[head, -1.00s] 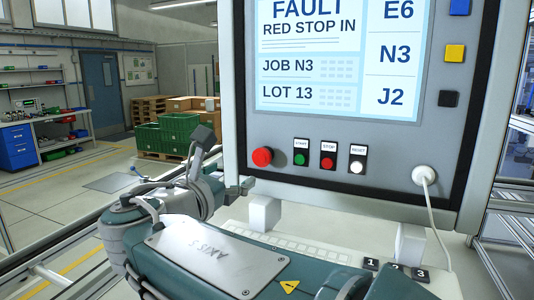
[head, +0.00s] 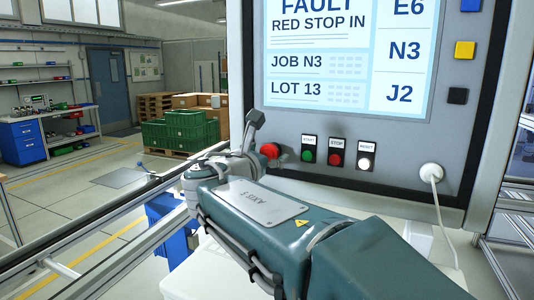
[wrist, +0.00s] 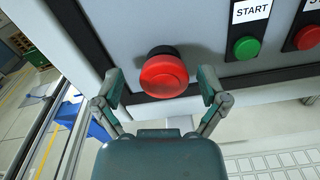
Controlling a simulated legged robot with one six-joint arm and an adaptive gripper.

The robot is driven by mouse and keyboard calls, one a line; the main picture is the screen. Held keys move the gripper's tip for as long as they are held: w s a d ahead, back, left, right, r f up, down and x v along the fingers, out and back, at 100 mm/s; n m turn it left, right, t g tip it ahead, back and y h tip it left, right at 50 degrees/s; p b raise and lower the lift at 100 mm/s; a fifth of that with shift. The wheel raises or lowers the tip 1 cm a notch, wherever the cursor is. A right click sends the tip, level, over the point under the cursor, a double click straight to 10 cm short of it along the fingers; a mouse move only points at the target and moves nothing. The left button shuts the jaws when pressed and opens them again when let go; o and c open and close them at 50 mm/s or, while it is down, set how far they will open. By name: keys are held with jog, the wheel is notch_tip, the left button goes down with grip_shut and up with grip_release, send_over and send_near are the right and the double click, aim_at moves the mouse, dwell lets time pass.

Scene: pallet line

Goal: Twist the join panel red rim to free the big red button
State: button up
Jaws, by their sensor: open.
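The big red button (head: 270,151) sits at the lower left of the join panel (head: 400,162). In the wrist view, the red button (wrist: 164,76) has a round red cap on a black collar and sticks out from the grey panel face. My gripper (wrist: 160,90) is open, with one finger to the left of the button and one to the right. The fingertips look apart from the cap; their exact depth is hard to tell. In the head view my arm hides most of the gripper near the button. The screen (head: 340,60) reads FAULT, RED STOP IN.
Right of the red button are a green START button (head: 308,155), a red STOP button (head: 336,159) and a white RESET button (head: 365,163). A cable plug (head: 431,173) is at the panel's lower right. A pale keyboard-like surface (wrist: 275,162) lies below the panel.

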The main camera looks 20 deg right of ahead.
jog(key=shift+d, duration=0.2)
jog(key=c, duration=1.2)
jog(key=shift+m, duration=0.4)
jog(key=m, duration=0.2)
jog(key=shift+m, duration=0.3)
jog(key=shift+s+m, duration=0.1)
jog(key=shift+m, duration=1.7)
jog(key=o, duration=1.2)
